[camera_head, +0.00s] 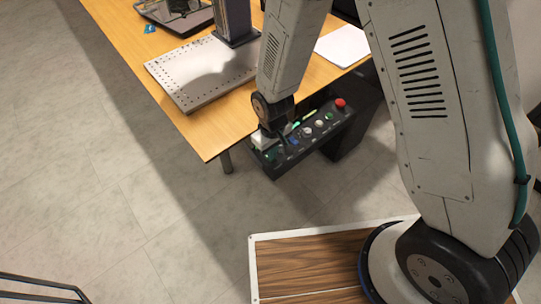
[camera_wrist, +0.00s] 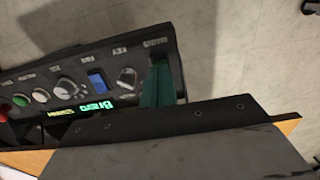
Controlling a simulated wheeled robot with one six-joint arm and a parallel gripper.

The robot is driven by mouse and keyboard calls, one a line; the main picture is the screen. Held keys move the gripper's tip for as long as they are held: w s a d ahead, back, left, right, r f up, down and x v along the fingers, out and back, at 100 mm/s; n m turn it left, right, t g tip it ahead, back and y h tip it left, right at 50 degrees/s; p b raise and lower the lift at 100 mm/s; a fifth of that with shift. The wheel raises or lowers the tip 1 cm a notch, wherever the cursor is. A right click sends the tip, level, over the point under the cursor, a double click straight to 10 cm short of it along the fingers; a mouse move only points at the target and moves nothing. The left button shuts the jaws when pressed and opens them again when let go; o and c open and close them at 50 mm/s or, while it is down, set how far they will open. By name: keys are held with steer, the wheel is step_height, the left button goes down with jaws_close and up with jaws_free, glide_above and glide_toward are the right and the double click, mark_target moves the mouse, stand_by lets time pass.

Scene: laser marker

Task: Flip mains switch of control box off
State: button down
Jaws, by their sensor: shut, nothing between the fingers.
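The black control box (camera_head: 318,132) hangs at the table's near edge, with a row of buttons and knobs. In the wrist view the control box (camera_wrist: 95,55) runs from the left to the middle, and the mains label shows at its right end. My gripper (camera_wrist: 157,85) is shut and empty, its teal fingers over the panel just below that label. They cover the mains switch, so its position is hidden, and I cannot tell whether they touch it. In the head view my gripper (camera_head: 270,152) is at the box's left end, partly hidden by the wrist.
Beside the fingers are a key switch (camera_wrist: 127,79) and a blue rocker (camera_wrist: 98,80). A lit green display (camera_wrist: 96,108) lies lower. A red button (camera_head: 340,103) stands at the box's far end. The wooden table (camera_head: 214,133) carries a metal plate (camera_head: 195,78).

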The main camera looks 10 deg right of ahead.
steer(key=shift+f, duration=0.6)
steer(key=shift+r, duration=3.55)
steer(key=shift+s, duration=0.1)
steer(key=s+d+r+m, duration=0.2)
steer(key=s+d+r, duration=0.4)
steer(key=r, duration=0.4)
steer(key=s+d+r+m+t, duration=0.1)
steer(key=s+d+r+m, duration=0.1)
steer(key=s+d+r, duration=0.5)
steer(key=s+d+r+m, duration=0.2)
steer(key=s+d+r, duration=0.4)
steer(key=r, duration=0.8)
steer(key=shift+s+d+r+m, duration=0.2)
steer(key=shift+d+r+m, duration=0.15)
steer(key=shift+d, duration=0.6)
